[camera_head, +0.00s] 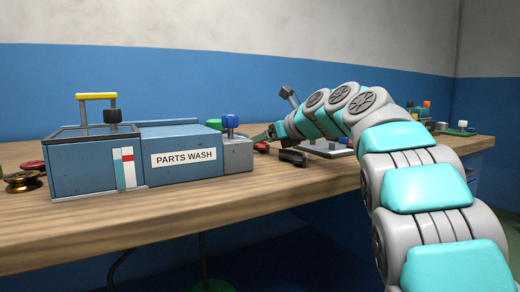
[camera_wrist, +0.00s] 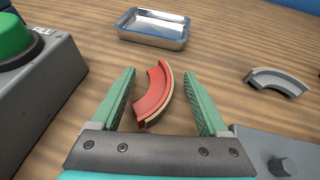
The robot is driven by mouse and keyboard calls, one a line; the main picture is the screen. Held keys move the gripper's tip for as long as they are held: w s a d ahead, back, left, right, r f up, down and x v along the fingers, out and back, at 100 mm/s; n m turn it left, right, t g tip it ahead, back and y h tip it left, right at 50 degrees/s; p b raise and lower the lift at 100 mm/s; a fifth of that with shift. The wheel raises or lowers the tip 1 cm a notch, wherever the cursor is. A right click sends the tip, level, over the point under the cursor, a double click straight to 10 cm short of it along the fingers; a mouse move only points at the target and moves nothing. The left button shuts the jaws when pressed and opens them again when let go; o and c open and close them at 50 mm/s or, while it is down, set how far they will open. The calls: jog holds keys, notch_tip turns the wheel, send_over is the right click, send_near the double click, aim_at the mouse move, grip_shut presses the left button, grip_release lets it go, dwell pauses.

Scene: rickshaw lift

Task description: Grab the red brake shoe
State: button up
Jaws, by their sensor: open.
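The red brake shoe (camera_wrist: 153,95) is a curved red piece with a tan outer edge, lying on the wooden bench in the wrist view. My gripper (camera_wrist: 161,95) is open, with one green finger on each side of the shoe. The shoe lies between the fingers, nearer the left one, with a gap to the right one. I cannot tell whether the left finger touches it. In the head view a small part of the red shoe (camera_head: 261,147) shows beside my gripper (camera_head: 268,137), which is seen from the side.
A grey box with a green button (camera_wrist: 20,45) stands close on the left in the wrist view. A metal tray (camera_wrist: 153,28) lies beyond the shoe, and a grey curved shoe (camera_wrist: 277,81) lies to the right. The PARTS WASH unit (camera_head: 180,170) stands left in the head view.

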grip_shut()
dwell(0.5)
